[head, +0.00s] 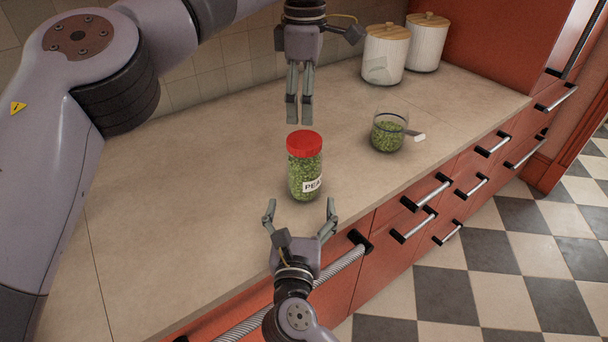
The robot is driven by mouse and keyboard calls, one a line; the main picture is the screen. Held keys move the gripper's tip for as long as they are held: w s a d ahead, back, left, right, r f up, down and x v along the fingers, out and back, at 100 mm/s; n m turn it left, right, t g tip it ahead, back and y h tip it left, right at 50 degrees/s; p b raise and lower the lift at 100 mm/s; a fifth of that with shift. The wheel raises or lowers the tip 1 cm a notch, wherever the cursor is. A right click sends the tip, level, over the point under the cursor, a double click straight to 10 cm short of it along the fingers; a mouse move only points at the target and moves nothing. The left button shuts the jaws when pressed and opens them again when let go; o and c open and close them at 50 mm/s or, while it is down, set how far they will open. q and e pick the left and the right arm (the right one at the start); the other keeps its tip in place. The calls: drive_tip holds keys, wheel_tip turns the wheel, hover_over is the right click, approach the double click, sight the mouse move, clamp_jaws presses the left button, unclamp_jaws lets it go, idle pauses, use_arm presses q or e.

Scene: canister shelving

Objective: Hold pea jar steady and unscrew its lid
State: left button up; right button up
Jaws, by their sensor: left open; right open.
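The pea jar (306,174) is clear glass filled with green peas and has a white label with "PEA" on it. It stands upright on the counter. Its red lid (304,144) is on top. My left gripper (299,121) points down from above, just over and behind the lid, with its fingers appearing close together from this angle; it does not visibly touch the lid. My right gripper (300,207) is low in front of the jar, at the counter's front edge. Its two fingers are spread wide, apart from the jar, with nothing between them.
A glass container of peas (388,134) with a small white piece at its side stands to the right on the counter (200,200). Two white canisters (384,56) (427,43) with wooden lids stand at the back right. Red drawers with bar handles (426,193) line the front.

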sight(304, 176)
drive_tip(key=w, duration=0.9)
drive_tip(key=shift+w+d, duration=0.3)
drive_tip(key=shift+w, duration=0.1)
drive_tip(key=shift+c, duration=0.5)
